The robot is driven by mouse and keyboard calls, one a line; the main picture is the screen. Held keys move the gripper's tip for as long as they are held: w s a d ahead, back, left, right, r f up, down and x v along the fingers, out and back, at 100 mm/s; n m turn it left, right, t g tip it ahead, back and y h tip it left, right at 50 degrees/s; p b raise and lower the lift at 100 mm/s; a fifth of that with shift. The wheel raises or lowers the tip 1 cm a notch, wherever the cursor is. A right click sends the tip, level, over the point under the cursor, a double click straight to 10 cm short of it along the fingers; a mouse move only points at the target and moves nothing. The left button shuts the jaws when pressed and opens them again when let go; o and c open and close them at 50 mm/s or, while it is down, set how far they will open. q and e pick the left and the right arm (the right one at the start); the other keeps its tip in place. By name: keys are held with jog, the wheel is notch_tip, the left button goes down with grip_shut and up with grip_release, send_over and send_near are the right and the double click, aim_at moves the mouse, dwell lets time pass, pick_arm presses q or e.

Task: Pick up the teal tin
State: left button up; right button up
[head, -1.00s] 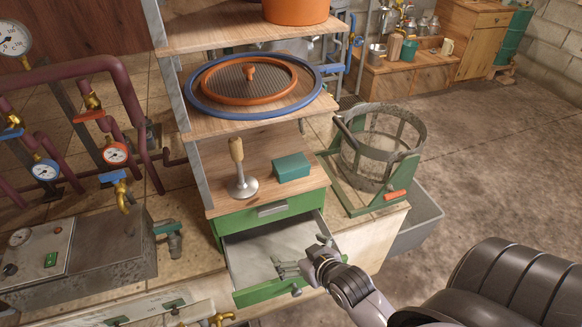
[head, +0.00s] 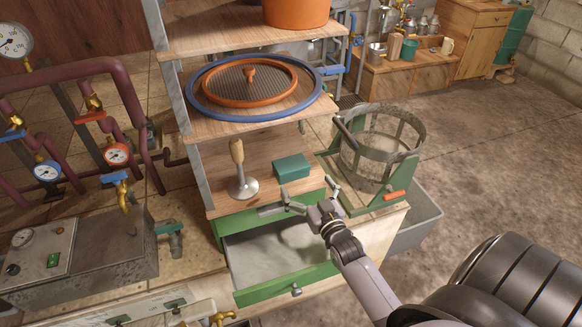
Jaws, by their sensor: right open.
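The teal tin (head: 292,167) is a small closed box. It sits on the wooden lower shelf (head: 262,189), near its right side. My right gripper (head: 306,194) is open and empty, just in front of and below the tin, above the open green drawer. My left gripper is not in view.
A metal tool with a wooden handle (head: 240,171) stands left of the tin. The green drawer (head: 283,284) is pulled out below. A blue-rimmed round sieve (head: 203,111) lies on the shelf above. A metal basket in a green stand (head: 385,158) is at the right.

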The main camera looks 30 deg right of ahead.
aim_at(291, 163)
jog(key=w, duration=0.4)
jog(key=shift+d, duration=0.35)
jog(key=w, duration=0.2)
jog(key=w+p, duration=0.1)
jog(key=w, duration=0.1)
jog(key=shift+w+d+r, duration=0.15)
jog(key=shift+w+r, duration=0.05)
jog(key=shift+w, duration=0.05)
jog(key=shift+w+d+f, duration=0.1)
jog(key=shift+w, duration=0.4)
jog(key=shift+s, duration=0.1)
jog(key=shift+c, duration=0.6)
jog(key=c, duration=1.2)
